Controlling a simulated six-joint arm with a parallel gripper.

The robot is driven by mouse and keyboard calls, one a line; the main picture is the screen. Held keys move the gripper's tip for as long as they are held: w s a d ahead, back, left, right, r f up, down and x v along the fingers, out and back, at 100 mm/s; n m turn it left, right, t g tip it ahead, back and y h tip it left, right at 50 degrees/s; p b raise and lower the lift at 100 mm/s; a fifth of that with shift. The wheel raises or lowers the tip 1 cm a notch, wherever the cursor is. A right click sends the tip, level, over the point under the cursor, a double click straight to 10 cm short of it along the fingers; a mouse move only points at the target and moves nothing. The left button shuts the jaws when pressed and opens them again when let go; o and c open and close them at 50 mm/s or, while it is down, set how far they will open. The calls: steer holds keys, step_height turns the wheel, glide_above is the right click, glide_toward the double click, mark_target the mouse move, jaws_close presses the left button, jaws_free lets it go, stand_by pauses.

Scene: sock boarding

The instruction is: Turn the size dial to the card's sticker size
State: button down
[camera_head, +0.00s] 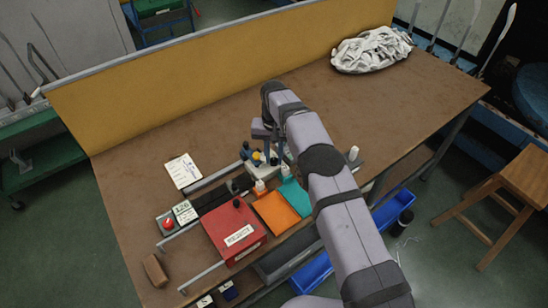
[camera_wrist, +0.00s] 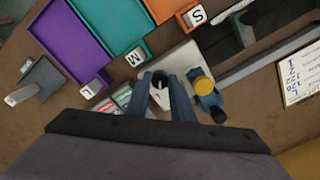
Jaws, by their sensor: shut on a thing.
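My gripper (camera_wrist: 160,88) is shut on a small white-and-black knob (camera_wrist: 160,99), which I take to be the size dial. In the wrist view its two blue-grey fingers stand on either side of the knob, over a pale grey plate (camera_wrist: 188,57). In the head view my gripper (camera_head: 267,150) and arm hide most of the dial. The white card (camera_wrist: 302,72) lies at the right of the wrist view, with blue writing. It also shows in the head view (camera_head: 184,171), flat on the table. Its sticker size is too small to read.
Orange (camera_wrist: 163,8), teal (camera_wrist: 112,22) and purple (camera_wrist: 66,48) trays carry S, M and L tags. A yellow-topped blue piece (camera_wrist: 204,86) stands close beside the fingers. A red box (camera_head: 234,230) is at the front. The table (camera_head: 210,115) is clear behind the card.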

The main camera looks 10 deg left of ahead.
mark_target(274, 160)
steer(key=shift+m, duration=1.6)
steer(key=c, duration=1.8)
jaws_free()
steer(key=shift+r, duration=0.1)
steer(key=shift+r+b, duration=0.6)
steer(key=shift+r, duration=3)
